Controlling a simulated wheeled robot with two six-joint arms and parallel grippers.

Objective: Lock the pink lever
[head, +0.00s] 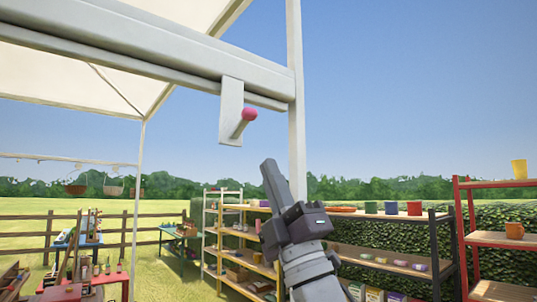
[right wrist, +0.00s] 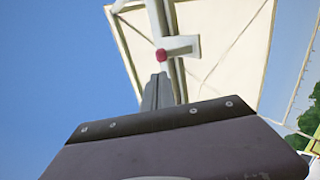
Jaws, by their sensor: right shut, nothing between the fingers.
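The pink lever is a short grey rod with a round pink knob (head: 249,114) on a pale bracket (head: 231,112) that hangs from the canopy beam. The rod tilts up and to the right from the bracket. In the right wrist view the knob (right wrist: 161,56) shows just beyond the fingertips. My right gripper (head: 268,165) is shut and empty, pointing up, below and slightly right of the knob in the head view. The closed fingers also show in the right wrist view (right wrist: 159,80). I see a gap between fingertips and knob in the head view. My left gripper is not in view.
The canopy beam (head: 150,47) and its white post (head: 296,100) stand close to the lever. Shelves with pots (head: 385,255) stand behind my right arm, and a red shelf (head: 495,239) is at the right. Open air surrounds the knob's right side.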

